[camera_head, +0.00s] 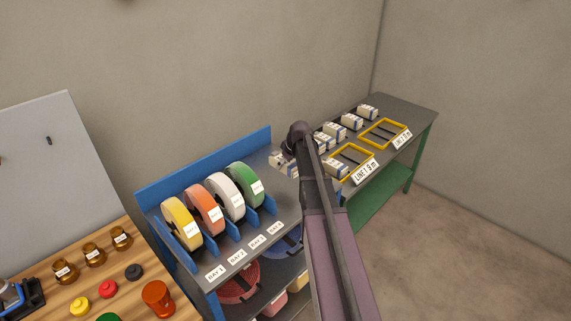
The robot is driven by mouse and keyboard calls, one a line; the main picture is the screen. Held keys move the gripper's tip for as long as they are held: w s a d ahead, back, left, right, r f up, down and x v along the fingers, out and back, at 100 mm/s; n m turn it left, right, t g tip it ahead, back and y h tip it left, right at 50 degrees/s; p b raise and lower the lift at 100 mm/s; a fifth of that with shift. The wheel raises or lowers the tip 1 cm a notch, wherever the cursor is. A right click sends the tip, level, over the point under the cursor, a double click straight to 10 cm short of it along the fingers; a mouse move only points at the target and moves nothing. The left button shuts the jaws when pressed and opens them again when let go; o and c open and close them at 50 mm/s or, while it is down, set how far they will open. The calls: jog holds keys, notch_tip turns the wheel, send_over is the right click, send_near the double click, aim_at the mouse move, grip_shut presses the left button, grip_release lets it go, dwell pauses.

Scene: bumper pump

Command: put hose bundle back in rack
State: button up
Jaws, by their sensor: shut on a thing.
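My gripper (288,153) is at the end of my dark arm, above the right end of the blue and grey rack. It is shut on a small pale thing with dark marks (278,161), which shows only in part, so I cannot tell clearly whether it is the hose bundle. The rack (243,255) has blue dividers and bay labels. Yellow (180,224), orange (204,210), white (226,199) and green (245,184) coils stand upright in its bays. My arm hides part of the rack's right side.
A green-legged table (417,105) holds several pale labelled packs (350,121) and two yellow frames (383,134). Red (238,286) and blue (287,243) coils lie on the rack's lower shelf. A wooden bench (75,269) with small parts stands at left.

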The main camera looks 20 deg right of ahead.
dwell(0.4)
jog(key=shift+f+b, duration=0.95)
jog(key=shift+d+r, duration=0.1)
jog(key=shift+d, duration=0.1)
